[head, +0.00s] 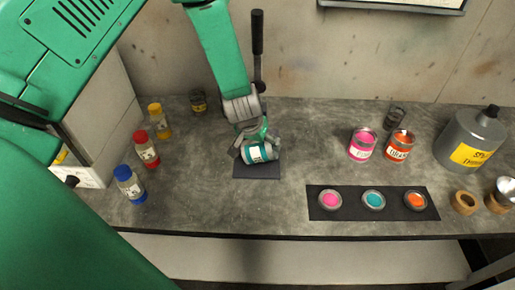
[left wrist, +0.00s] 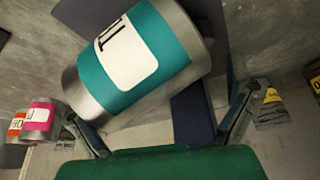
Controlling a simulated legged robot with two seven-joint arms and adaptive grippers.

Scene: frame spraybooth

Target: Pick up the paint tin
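The paint tin (head: 260,153) is silver with a teal band and a white label. In the head view it is tilted, over the back of a small dark mat (head: 258,171). In the left wrist view the tin (left wrist: 140,55) is large, close and slanted. My left gripper (head: 256,146) is at the tin, coming from behind and above. Its fingers are spread in the left wrist view (left wrist: 165,115). The left finger is at the tin's lower end; the right finger stands apart from it. Whether the tin touches the mat is hidden. My right gripper is not in view.
Pink (head: 362,145) and orange (head: 398,146) tins stand to the right. A dark strip (head: 348,211) holds three paint-coloured discs. A grey thinner container (head: 470,139) is at far right. Blue (head: 130,184), red (head: 147,149) and yellow (head: 159,120) bottles stand left. Bare bench (head: 205,190) lies left of the mat.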

